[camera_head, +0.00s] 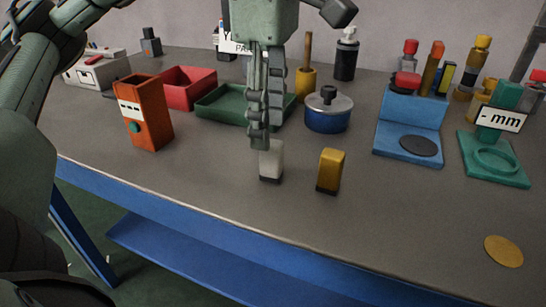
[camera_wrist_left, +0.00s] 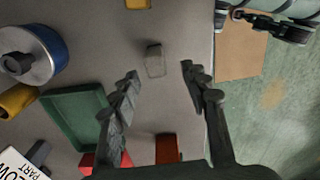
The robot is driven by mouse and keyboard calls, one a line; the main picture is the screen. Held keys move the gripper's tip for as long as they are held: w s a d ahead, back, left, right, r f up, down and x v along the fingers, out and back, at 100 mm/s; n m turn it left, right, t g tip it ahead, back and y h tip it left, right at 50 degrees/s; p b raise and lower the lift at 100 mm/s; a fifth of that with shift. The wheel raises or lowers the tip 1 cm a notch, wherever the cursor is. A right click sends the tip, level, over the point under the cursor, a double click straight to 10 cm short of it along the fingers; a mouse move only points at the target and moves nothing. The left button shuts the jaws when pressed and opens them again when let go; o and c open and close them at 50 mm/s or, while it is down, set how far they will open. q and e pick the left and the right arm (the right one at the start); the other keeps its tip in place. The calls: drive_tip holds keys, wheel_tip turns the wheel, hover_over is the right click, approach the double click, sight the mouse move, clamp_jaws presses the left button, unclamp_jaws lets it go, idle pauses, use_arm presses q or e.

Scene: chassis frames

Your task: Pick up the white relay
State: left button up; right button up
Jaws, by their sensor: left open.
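The white relay (camera_head: 271,162), a small pale block with a dark base, stands upright on the grey bench. It also shows in the left wrist view (camera_wrist_left: 154,62). My left gripper (camera_head: 261,140) is open and points down just above and behind the relay, partly overlapping its top in the head view. In the wrist view its two fingers (camera_wrist_left: 160,72) are spread, with the relay slightly beyond the tips between them. What looks like my right gripper (camera_wrist_left: 262,25) shows small and dark at the wrist view's upper right; its jaws are unclear.
A yellow block (camera_head: 330,171) stands close to the right of the relay. Behind are a green tray (camera_head: 215,110), a blue pot (camera_head: 328,117) and a red tray (camera_head: 203,82). An orange box (camera_head: 146,113) stands left. The bench front is clear.

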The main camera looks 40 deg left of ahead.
sight(271, 142)
use_arm(q)
drive_tip(key=f, duration=0.4)
drive_tip(key=shift+w+f, duration=0.3)
clamp_jaws()
